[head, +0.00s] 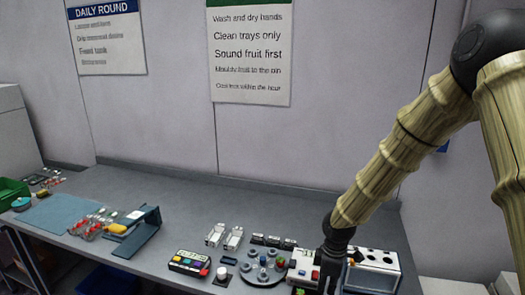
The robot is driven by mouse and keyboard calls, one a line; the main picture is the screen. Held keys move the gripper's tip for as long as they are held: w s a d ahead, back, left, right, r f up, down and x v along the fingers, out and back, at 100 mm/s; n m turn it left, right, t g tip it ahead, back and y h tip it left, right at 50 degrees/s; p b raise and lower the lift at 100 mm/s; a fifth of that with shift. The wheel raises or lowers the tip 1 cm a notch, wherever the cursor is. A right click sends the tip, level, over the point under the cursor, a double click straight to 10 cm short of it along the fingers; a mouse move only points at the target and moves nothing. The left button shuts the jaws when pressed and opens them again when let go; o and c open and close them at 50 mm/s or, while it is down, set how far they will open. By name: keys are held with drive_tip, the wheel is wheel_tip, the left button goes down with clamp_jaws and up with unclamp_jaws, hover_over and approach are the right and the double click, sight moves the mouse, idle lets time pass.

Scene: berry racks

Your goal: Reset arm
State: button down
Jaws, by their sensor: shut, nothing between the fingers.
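My arm comes in from the upper right of the head view and reaches down to the bench. My gripper (331,284) is a dark shape at its lower end, near the bottom edge of the picture. It is shut and holds nothing that I can see. It is in front of a white box (378,262) with dark round holes and covers part of it. I cannot tell whether it touches the box.
The grey bench (190,215) has a round grey holder (262,268), a dark box with coloured buttons (188,262), a blue stand (138,232) and a blue mat (58,213). A green bin (12,191) is at far left. The back middle is clear.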

drive_tip(key=shift+m, duration=0.4)
drive_tip(key=f, duration=0.4)
drive_tip(key=shift+s+f, duration=0.2)
drive_tip(key=shift+s, duration=0.15)
drive_tip(key=s+a+f+m+y+b, duration=0.15)
drive_tip(key=s+f+m+b, duration=0.45)
drive_tip(key=s+f, duration=1.15)
drive_tip(key=s+d+f+m+h+b, duration=0.1)
drive_tip(key=s+d+f+m, duration=0.1)
drive_tip(key=s+f+m, duration=0.2)
drive_tip(key=s+d+f+m+b, duration=0.1)
drive_tip(key=s+d+f+m, duration=0.2)
drive_tip(key=s+f, duration=0.4)
drive_tip(key=s+m, duration=0.1)
drive_tip(key=s, duration=0.4)
drive_tip(key=shift+s+d+f+h+b, duration=0.15)
drive_tip(key=shift+d+f+h+b, duration=0.15)
drive_tip(key=shift+d+f+h, duration=0.1)
drive_tip(key=shift+a, duration=0.1)
